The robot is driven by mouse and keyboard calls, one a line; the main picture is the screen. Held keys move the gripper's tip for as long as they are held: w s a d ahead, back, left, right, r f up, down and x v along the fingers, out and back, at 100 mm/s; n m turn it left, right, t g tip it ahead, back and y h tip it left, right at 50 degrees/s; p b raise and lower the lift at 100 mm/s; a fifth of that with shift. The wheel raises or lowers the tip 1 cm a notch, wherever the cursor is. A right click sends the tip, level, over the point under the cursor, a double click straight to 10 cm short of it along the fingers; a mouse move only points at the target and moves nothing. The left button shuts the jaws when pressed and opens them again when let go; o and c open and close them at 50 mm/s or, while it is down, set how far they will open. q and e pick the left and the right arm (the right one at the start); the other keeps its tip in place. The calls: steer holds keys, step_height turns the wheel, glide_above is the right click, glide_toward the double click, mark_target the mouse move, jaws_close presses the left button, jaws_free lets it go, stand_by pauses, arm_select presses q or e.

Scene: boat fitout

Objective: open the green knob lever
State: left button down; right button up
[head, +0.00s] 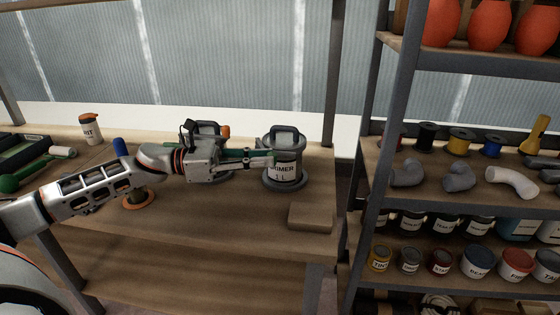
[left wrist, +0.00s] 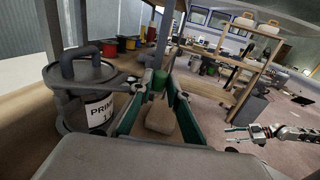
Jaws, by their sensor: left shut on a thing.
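My left gripper (head: 268,160) reaches across the bench to the right, its tips beside the grey PRIMER can (head: 283,160). In the left wrist view the green knob (left wrist: 160,81) stands between the fingertips of my left gripper (left wrist: 159,86), which is shut on it. The lever's arm and mount are mostly hidden by the fingers. The PRIMER can (left wrist: 88,92) stands left of the fingers in that view, upright, with a dark handle on its lid. My right gripper (left wrist: 246,132) shows at the right of the left wrist view, apart from the bench, open and empty.
A tan block (head: 311,217) lies on the bench (head: 220,226) in front of the can. A dark device with an orange part (head: 225,131) stands behind my left gripper. A loaded shelf (head: 395,120) is at the right. The front of the bench is clear.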

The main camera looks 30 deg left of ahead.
arm_select(q)
steer(key=shift+v, duration=1.35)
steer(key=shift+w+a, duration=0.1)
steer(key=shift+w, duration=0.1)
steer(key=c, duration=2)
jaws_free()
steer(key=shift+f, duration=0.1)
steer(key=shift+o, duration=0.2)
steer(key=v, duration=1.2)
